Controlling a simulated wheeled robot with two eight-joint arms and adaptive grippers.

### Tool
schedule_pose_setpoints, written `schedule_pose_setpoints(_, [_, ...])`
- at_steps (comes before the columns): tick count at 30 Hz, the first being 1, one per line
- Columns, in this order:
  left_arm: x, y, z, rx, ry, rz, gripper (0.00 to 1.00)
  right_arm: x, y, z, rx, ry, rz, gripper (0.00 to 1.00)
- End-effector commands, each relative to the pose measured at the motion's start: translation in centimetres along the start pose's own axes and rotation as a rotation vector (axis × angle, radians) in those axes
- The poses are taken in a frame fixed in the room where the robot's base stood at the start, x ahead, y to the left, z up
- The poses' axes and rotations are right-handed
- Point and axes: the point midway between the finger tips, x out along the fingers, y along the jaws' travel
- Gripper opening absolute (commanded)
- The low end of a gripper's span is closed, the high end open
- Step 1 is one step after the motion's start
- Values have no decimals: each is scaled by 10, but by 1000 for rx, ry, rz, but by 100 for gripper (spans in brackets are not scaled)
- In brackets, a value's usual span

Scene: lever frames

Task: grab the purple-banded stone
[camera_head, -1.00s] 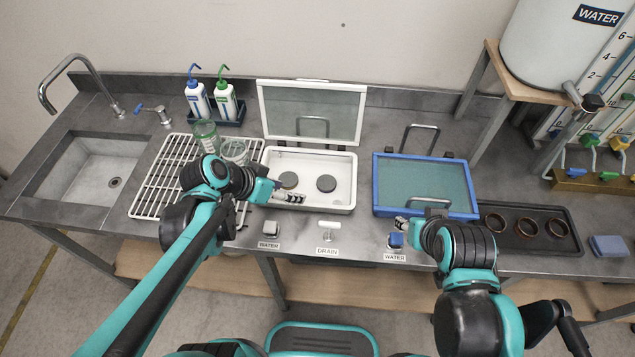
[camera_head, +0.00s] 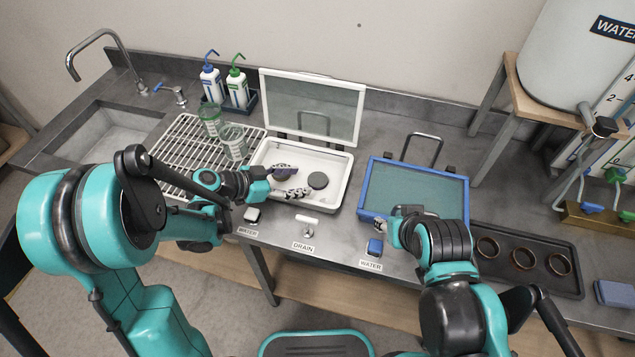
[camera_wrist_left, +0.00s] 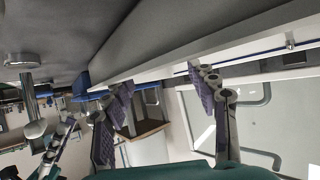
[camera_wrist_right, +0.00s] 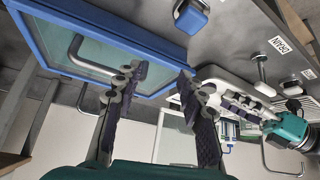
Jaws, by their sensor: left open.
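A white basin (camera_head: 341,193) stands with its glass lid (camera_head: 312,108) raised. A dark round stone (camera_head: 318,180) lies on its floor at the right. I cannot make out a purple band on it. The spot to its left is covered by my left gripper (camera_head: 292,181), which is open over the basin, its fingers spread left of the visible stone. In the left wrist view its two fingers (camera_wrist_left: 163,95) stand apart with nothing seen between them. My right gripper (camera_head: 382,226) is at the front left edge of the blue-framed basin (camera_head: 371,188); its fingers (camera_wrist_right: 160,88) are apart and empty.
A white wire rack (camera_head: 170,150) with glass beakers (camera_head: 233,141) is left of the basin. Wash bottles (camera_head: 238,88) stand behind. Labelled knobs, including a drain handle (camera_head: 307,223), line the front. A dark tray (camera_head: 500,235) with several rings lies right of the blue lid.

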Motion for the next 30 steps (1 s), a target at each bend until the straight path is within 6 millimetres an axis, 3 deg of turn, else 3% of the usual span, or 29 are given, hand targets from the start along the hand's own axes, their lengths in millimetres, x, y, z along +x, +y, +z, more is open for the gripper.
schedule_pose_setpoints(5, [12,1,0,1,-1,1,59,3,0,2,0,0,0,40])
schedule_pose_setpoints(12, [48,1,1,2,0,2,59,12,0,8,0,0,0,40])
schedule_pose_setpoints(20, [52,0,-1,-1,0,-1,59,11,0,8,0,0,0,40])
schedule_pose_setpoints(25, [52,0,0,-1,0,-1,18,11,0,8,0,0,0,40])
schedule_pose_setpoints(30, [52,0,0,0,-1,-1,18,12,0,8,0,0,0,40])
